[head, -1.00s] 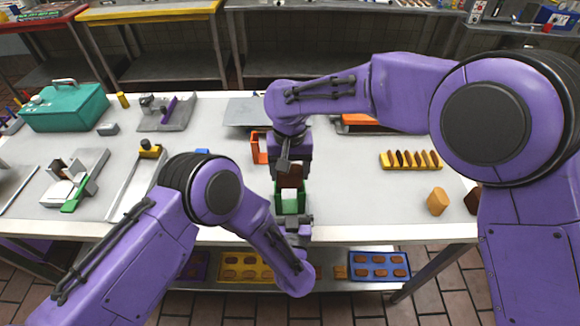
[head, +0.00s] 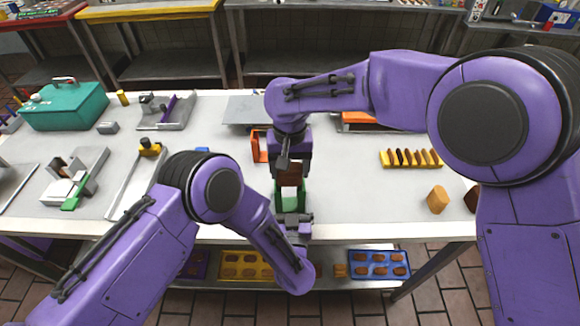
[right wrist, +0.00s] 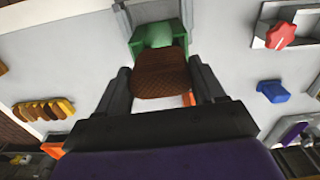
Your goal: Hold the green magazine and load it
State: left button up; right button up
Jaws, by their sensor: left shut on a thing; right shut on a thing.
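The green magazine (head: 291,198) stands upright near the front edge of the table. My left gripper (head: 297,218) is shut on its near side. My right gripper (head: 290,166) is above the magazine and shut on a brown biscuit-like piece (head: 291,178). In the right wrist view the brown piece (right wrist: 162,76) is between the two fingers, right at the open end of the green magazine (right wrist: 137,40). A pale block (right wrist: 159,35) shows inside the magazine. I cannot tell whether the brown piece is inside the magazine's walls.
An orange frame (head: 259,146) stands just behind the magazine. A row of brown and yellow pieces (head: 410,159) and a tan piece (head: 437,199) lie to the right. Grey fixtures (head: 75,180) and a teal box (head: 65,107) stand at left.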

jog(key=shift+f, duration=1.8)
jog(key=o, duration=1.1)
notch_tip(320, 180, up, 12)
jog(key=shift+r, duration=0.1)
pick_arm(q)
jog(key=o, duration=0.9)
jog(key=shift+c, duration=0.2)
